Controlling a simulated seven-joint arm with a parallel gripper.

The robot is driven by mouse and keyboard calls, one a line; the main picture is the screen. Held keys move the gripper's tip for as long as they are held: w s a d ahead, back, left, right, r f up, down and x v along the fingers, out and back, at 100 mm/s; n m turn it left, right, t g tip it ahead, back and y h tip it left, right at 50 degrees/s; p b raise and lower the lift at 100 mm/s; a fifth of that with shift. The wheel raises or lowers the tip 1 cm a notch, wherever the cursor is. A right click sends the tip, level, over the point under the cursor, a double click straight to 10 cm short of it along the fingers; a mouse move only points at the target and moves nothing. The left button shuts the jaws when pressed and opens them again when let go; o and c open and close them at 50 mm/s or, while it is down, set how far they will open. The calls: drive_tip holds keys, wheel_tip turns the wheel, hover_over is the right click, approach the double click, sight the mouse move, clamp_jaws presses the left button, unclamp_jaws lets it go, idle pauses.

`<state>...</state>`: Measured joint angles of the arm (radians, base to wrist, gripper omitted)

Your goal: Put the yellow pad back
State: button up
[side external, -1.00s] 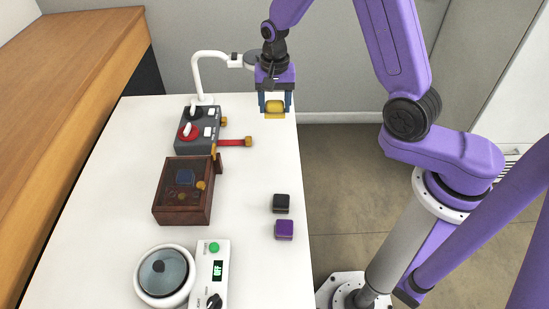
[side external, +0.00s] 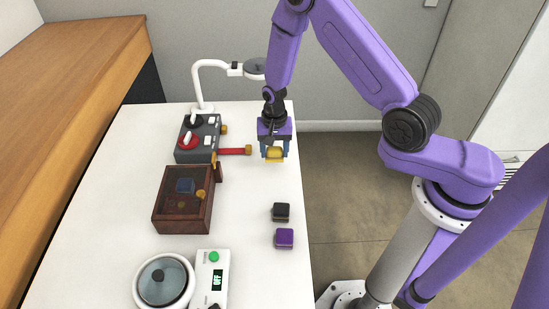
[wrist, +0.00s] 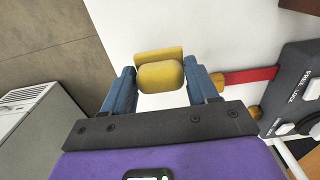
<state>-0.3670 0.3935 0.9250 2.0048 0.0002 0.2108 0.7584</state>
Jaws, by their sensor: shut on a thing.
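The yellow pad (side external: 275,154) is a small rounded block with a flat yellow plate along one side. My gripper (side external: 274,150) is shut on it and points down near the right edge of the white table, by the brass end of a red bar. In the wrist view the pad (wrist: 160,76) sits between the two blue fingers of my gripper (wrist: 162,85), with white table behind it. How high it is above the table is hard to tell.
A dark control box (side external: 198,139) with the red bar (side external: 233,151) stands to the left. A wooden box (side external: 183,200), a black cube (side external: 281,212), a purple cube (side external: 284,238), a round-topped device (side external: 163,281) and a white lamp (side external: 205,66) are also there. The table's middle is fairly clear.

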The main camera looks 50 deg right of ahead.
sight(275, 158)
drive_tip(key=shift+f, duration=1.8)
drive_tip(key=shift+f, duration=0.15)
drive_tip(key=o, duration=1)
